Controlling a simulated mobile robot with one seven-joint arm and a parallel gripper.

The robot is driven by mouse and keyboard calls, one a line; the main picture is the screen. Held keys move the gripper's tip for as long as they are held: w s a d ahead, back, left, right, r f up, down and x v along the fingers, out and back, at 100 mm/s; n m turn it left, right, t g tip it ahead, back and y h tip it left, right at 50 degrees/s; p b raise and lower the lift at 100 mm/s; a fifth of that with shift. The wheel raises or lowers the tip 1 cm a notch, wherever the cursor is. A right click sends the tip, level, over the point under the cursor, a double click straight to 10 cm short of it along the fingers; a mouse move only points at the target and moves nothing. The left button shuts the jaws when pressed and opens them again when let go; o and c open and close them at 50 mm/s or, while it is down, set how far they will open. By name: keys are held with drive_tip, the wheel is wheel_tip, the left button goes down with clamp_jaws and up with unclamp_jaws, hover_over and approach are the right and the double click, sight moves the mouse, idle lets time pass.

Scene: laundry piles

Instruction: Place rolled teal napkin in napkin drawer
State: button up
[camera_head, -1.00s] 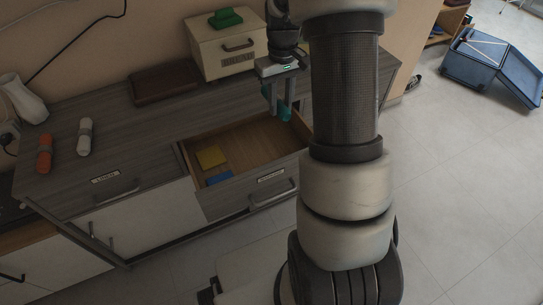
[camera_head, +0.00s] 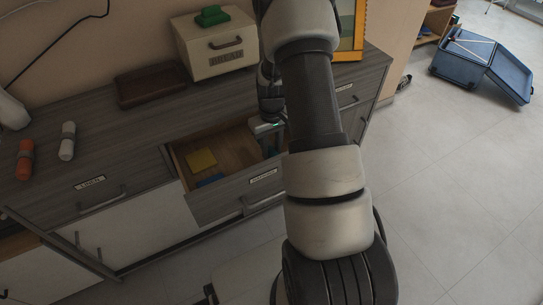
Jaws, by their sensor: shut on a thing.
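The open drawer (camera_head: 232,199) has a wooden inside and a label on its front. A yellow folded cloth (camera_head: 201,160) and a blue one (camera_head: 210,180) lie in its left part. My gripper (camera_head: 270,142) is low over the right part of the drawer, partly hidden by my own arm. It is shut on the rolled teal napkin (camera_head: 272,126), of which only a small sliver shows. I cannot tell whether the napkin touches the drawer floor.
A brown case (camera_head: 150,84) and a cream box (camera_head: 217,47) with a green item (camera_head: 211,16) sit at the back. A blue bin (camera_head: 465,58) lies on the floor.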

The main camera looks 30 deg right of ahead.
sight(272, 150)
drive_tip(key=shift+f, duration=1.55)
drive_tip(key=shift+f+b, duration=0.1)
drive_tip(key=shift+b, duration=0.25)
drive_tip(key=o, duration=1.1)
drive_tip(key=shift+c, duration=0.2)
